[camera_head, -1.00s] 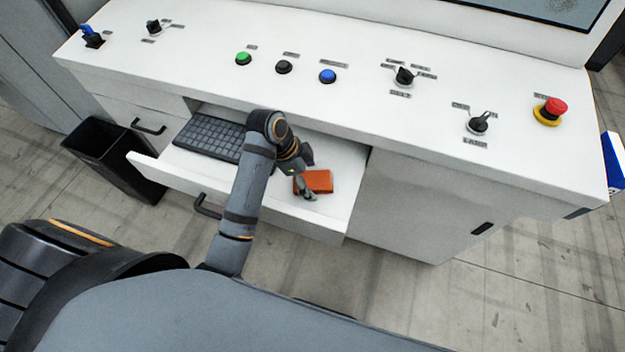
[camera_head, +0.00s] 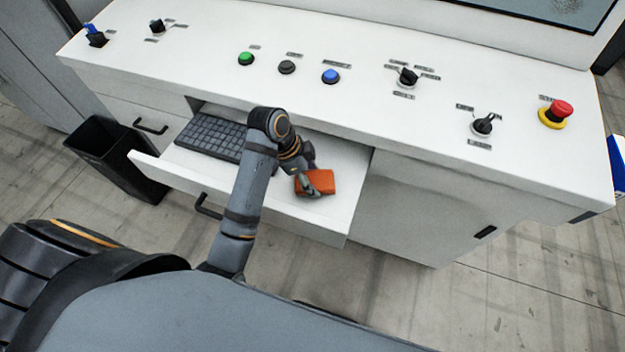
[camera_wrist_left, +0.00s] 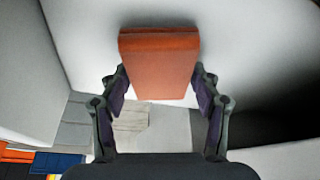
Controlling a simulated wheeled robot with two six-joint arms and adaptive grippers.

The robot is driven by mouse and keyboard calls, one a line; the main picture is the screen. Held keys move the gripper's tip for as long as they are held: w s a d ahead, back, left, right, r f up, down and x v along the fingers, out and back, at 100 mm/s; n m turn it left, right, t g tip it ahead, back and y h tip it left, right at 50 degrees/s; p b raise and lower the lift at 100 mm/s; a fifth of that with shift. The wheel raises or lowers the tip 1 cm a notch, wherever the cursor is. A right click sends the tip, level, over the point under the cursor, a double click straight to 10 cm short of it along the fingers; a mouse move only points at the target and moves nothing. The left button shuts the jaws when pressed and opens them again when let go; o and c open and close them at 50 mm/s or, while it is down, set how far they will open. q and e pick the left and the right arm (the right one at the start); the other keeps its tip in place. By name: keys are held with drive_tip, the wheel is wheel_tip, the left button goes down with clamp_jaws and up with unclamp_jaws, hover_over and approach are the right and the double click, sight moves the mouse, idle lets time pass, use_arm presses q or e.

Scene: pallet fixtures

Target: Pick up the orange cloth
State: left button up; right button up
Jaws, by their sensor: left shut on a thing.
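The orange cloth (camera_head: 322,182) is a folded, block-like piece at the open drawer, near its right end. In the left wrist view the cloth (camera_wrist_left: 158,62) lies between the two fingers. My left gripper (camera_head: 309,184) reaches down over the drawer, and its fingers (camera_wrist_left: 160,88) are shut on the cloth from both sides. Whether the cloth still touches the drawer bottom cannot be told. My right gripper is in neither view.
The open drawer (camera_head: 275,205) also holds a dark keyboard (camera_head: 208,136) at its left. The white console top (camera_head: 300,40) with buttons and switches stands above and behind it. A black bin (camera_head: 118,160) stands on the floor at the left.

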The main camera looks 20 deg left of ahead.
sight(319, 179)
use_arm(q)
wheel_tip(319, 179, up, 3)
drive_tip(key=shift+w+r, duration=0.1)
drive_tip(key=shift+r, duration=0.05)
drive_tip(key=s+r+p, duration=0.3)
drive_tip(key=s, duration=0.1)
drive_tip(key=s+r+p, duration=0.3)
drive_tip(key=s, duration=0.2)
drive_tip(key=s+r+p, duration=0.3)
drive_tip(key=s+p, duration=0.1)
drive_tip(key=shift+s+r, duration=0.3)
drive_tip(key=shift+s, duration=0.3)
